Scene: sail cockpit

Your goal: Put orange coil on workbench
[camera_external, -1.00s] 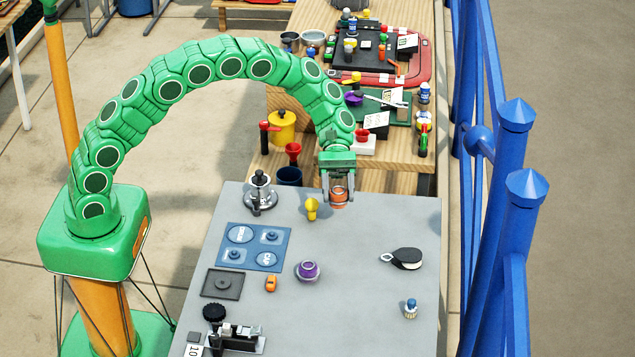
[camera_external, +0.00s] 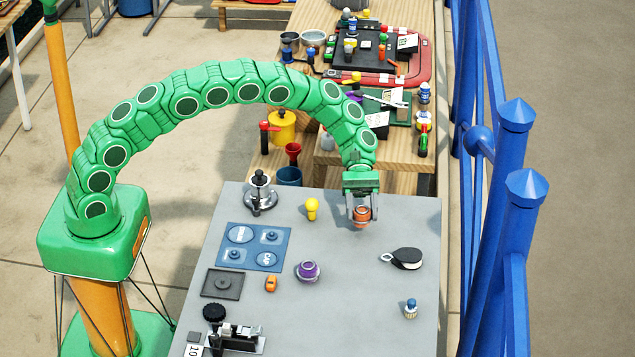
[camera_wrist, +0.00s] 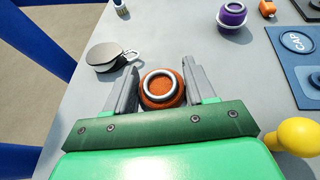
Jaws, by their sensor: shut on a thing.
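The orange coil (camera_external: 361,215) is held between the fingers of my gripper (camera_external: 361,208), over the far right part of the grey workbench (camera_external: 345,300). In the wrist view the orange coil (camera_wrist: 162,90) shows its pale ring on top, with a grey finger of my gripper (camera_wrist: 162,92) on each side. My gripper is shut on it. I cannot tell whether the coil's underside touches the workbench or hangs just above it.
A yellow bulb-shaped piece (camera_external: 312,208) stands left of the coil. A black and white pulley block (camera_external: 404,258) lies nearer the front right. A purple spool (camera_external: 308,271) sits mid-bench. Blue railing posts (camera_external: 520,215) stand beyond the right edge. Bare bench lies around the coil.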

